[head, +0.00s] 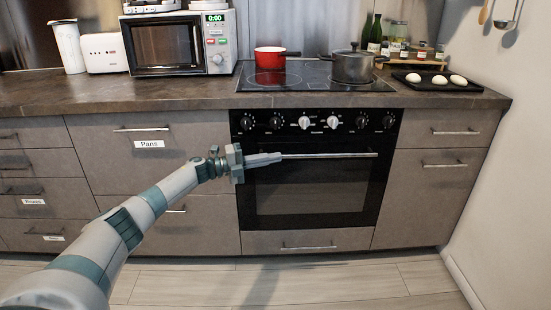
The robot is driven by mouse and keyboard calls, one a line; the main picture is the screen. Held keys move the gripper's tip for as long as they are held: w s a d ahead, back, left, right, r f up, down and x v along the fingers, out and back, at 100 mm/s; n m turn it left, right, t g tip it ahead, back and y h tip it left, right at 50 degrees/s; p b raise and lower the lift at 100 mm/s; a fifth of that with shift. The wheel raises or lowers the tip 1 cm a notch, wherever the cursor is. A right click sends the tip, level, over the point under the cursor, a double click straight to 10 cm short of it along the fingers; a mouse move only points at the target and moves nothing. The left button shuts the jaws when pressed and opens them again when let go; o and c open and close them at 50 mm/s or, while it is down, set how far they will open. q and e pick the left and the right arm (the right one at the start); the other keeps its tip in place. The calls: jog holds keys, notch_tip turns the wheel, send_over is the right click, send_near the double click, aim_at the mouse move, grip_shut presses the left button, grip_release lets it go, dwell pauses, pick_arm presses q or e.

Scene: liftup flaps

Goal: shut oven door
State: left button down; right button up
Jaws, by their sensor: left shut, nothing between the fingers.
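The oven door (312,188) is a black panel with a dark glass window, under the row of knobs in the middle of the head view. It looks upright and flush with the oven front. Its long metal handle (335,155) runs along its top edge. My left gripper (279,157) is shut and empty, with its fingertips at the left end of the handle. I cannot tell whether the fingertips touch the handle or the door. My right gripper is not in view.
The counter (150,98) above holds a microwave (165,45), a toaster (104,53) and a tray with white items (440,80). A red pot (270,58) and a grey pot (352,66) stand on the cooktop. Drawers flank the oven. The floor in front is clear.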

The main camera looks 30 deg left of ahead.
pick_arm(q)
jog(key=v, duration=0.8)
jog(key=shift+p, duration=0.3)
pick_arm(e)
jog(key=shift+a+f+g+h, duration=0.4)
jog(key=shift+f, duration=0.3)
pick_arm(q)
jog(key=shift+a, duration=0.1)
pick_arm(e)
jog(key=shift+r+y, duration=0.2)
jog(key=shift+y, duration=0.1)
